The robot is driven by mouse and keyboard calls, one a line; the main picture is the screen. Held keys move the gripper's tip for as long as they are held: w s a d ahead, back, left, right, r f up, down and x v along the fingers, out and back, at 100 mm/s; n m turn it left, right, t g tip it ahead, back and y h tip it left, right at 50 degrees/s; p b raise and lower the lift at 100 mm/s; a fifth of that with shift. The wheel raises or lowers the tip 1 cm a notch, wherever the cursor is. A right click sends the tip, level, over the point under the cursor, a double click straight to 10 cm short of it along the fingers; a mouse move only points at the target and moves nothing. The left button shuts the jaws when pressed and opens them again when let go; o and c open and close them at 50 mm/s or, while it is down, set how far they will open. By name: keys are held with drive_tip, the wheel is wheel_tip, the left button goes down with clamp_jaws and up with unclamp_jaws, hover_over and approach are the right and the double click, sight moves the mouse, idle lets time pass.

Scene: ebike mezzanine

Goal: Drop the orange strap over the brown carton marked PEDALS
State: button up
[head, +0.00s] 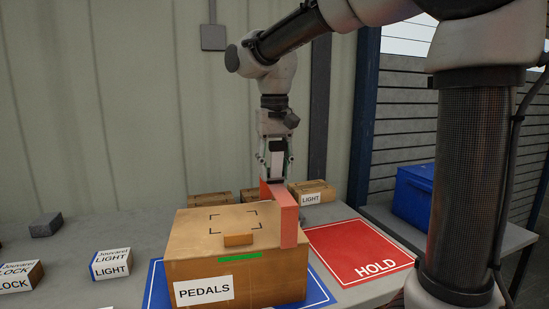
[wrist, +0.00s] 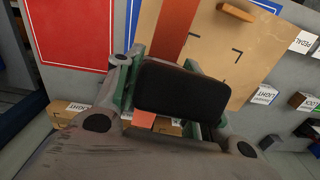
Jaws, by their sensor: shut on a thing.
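The brown carton marked PEDALS (head: 215,265) stands on the table, its label on the front face. The orange strap (head: 289,222) is a stiff inverted-U band at the right part of the carton, running front to back. Its top is above the carton top, and its front leg ends around the front top edge. I cannot tell whether it touches the carton. My gripper (head: 274,176) points down and is shut on the far part of the strap. In the wrist view the strap (wrist: 178,32) crosses the carton (wrist: 205,50); the dark gripper body hides part of it.
A red HOLD mat (head: 365,250) lies right of the carton, and a blue mat (head: 318,292) shows under it. Small LIGHT cartons (head: 312,191) stand behind. Small boxes (head: 110,264) and a grey block (head: 46,225) are at left. A blue bin (head: 413,195) stands at right.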

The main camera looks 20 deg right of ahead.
drive_tip(key=shift+f, duration=4.35)
drive_tip(key=o, duration=1.2)
drive_tip(key=shift+r, duration=4.5)
